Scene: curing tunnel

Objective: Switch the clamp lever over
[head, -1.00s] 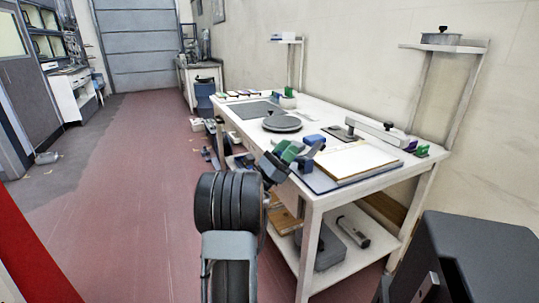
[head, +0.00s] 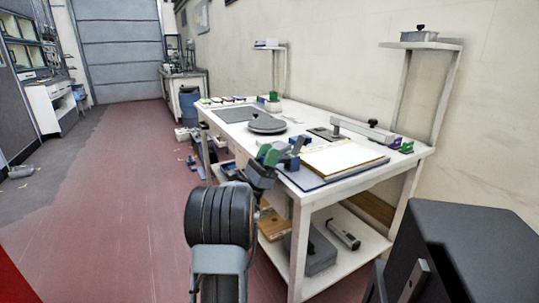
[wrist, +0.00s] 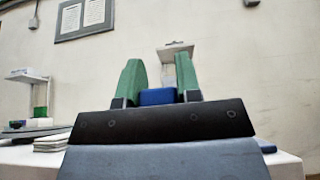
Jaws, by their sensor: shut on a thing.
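My gripper (head: 268,157) is at the near left edge of the white workbench, with green fingers. In the wrist view, the green fingers (wrist: 160,78) stand on either side of a blue block (wrist: 158,96), shut on it. In the head view, blue parts (head: 291,161) show just right of the fingers, by the bench edge. This blue block may be the handle of the clamp lever; its pivot and base are hidden by my gripper.
A tan board (head: 340,158) lies right of my gripper on the bench. A dark round disc (head: 266,124) is behind it, and a small green item (head: 407,147) at the right end. A dark box (head: 465,245) stands front right. The red floor (head: 120,200) at left is clear.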

